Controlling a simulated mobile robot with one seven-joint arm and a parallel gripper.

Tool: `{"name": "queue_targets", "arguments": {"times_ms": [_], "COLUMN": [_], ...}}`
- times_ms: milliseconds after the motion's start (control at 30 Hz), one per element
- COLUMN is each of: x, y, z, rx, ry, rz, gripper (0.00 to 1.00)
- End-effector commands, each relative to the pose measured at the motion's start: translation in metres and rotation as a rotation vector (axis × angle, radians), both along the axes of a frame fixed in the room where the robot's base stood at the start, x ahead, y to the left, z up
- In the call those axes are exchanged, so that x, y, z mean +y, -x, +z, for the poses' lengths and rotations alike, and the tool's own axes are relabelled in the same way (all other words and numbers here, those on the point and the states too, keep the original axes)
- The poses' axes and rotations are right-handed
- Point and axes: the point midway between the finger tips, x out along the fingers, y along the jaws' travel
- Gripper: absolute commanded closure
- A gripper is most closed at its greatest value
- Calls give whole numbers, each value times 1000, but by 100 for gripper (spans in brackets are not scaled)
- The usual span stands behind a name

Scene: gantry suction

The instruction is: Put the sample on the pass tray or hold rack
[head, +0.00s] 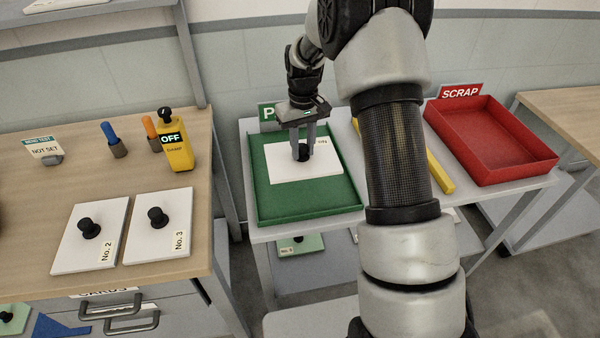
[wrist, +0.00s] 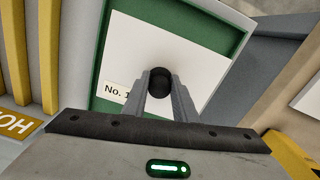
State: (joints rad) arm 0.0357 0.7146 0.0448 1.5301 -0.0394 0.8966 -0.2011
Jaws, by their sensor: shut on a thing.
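The sample is a white square plate (head: 282,168) with a black knob in its middle and a label. In the wrist view the plate (wrist: 200,40) shows a label starting "No. 1", partly covered by a finger. It is in or just over the green pass tray (head: 338,205), inside its rim; I cannot tell whether it touches the tray floor. My gripper (head: 303,150) is shut on the black knob, which shows between the fingertips in the wrist view (wrist: 160,80). The hold rack (head: 440,172), with yellow edging, is right of the tray, mostly hidden behind my arm.
A red scrap tray (head: 500,145) stands empty at the right. On the wooden bench (head: 60,180) at left lie plates No. 2 (head: 75,255) and No. 3 (head: 178,243), each with a black knob. A yellow device (head: 177,150) reading "OFF" and a "NOT SET" sign (head: 45,150) stand behind them.

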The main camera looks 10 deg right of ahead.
Motion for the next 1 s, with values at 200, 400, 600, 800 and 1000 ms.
{"name": "queue_targets", "arguments": {"times_ms": [200,400,600,800,1000], "x": [1,1,1,1,1], "y": [1,1,1,0,1], "z": [-38,-54,-81,-81,-84], "rx": [2,2,2,-1,1], "ry": [-1,-1,-1,-1,-1], "rz": [0,0,0,0,0], "gripper": [100,100,100,100,66]}}
